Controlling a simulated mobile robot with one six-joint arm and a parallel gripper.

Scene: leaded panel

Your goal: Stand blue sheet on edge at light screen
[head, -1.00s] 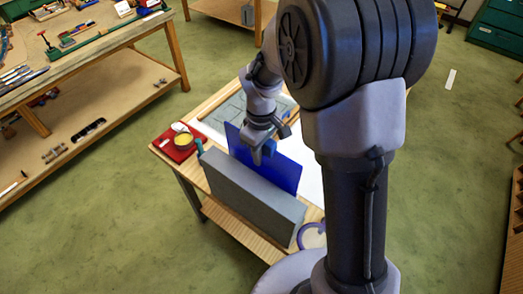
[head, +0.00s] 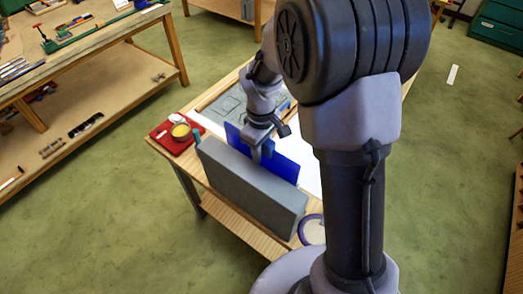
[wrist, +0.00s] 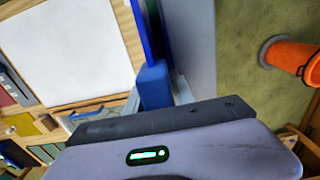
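The blue sheet (head: 284,166) stands upright on edge behind a thick grey upright slab (head: 248,190), which looks like the light screen. The slab hides the sheet's lower part, so I cannot tell whether its bottom edge touches the table. My gripper (head: 263,155) is at the sheet's top edge and appears shut on it. In the wrist view the sheet (wrist: 138,30) shows as a narrow blue strip beside the grey slab (wrist: 201,45). A blue finger pad (wrist: 154,86) is against the sheet's end of view.
A white panel (wrist: 68,45) lies beside the sheet on the wooden table (head: 190,160). A red tray (head: 172,140) with a yellow round item is at the table's left end. A purple-rimmed ring (head: 312,230) lies at the front right. An orange bucket (wrist: 292,52) stands on the floor.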

